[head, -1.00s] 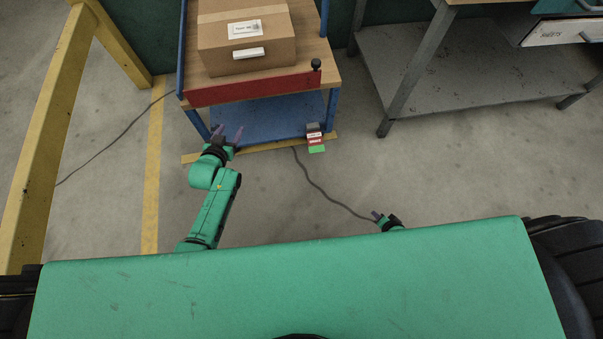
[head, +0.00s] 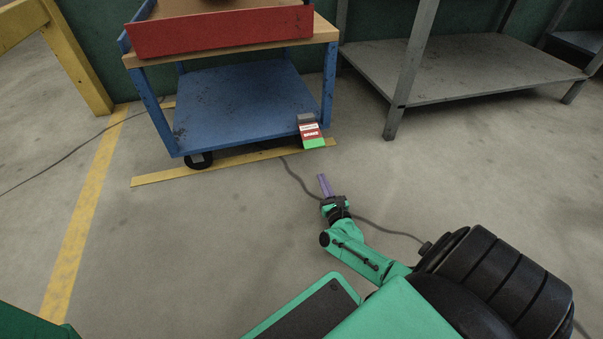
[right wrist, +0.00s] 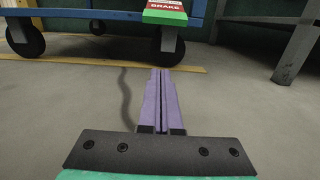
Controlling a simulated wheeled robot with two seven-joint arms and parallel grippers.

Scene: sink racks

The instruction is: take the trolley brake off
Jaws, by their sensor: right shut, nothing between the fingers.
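The blue trolley (head: 240,105) stands at the back, with its wheels behind a yellow floor strip. Its brake pedal (head: 311,133) is red and green, marked BRAKE, at the lower right front corner. The pedal (right wrist: 166,12) also shows at the top of the right wrist view, above a black wheel (right wrist: 167,47). My right gripper (head: 323,178) is low over the floor in front of the pedal, apart from it. In the right wrist view its purple fingers (right wrist: 160,75) are together and empty, pointing toward the trolley. My left gripper is not in view.
A grey metal bench (head: 450,70) with a leg (head: 410,85) stands right of the trolley. A dark cable (head: 300,180) runs along the floor near my right gripper. A yellow post (head: 75,60) stands at the left. Floor before the pedal is otherwise clear.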

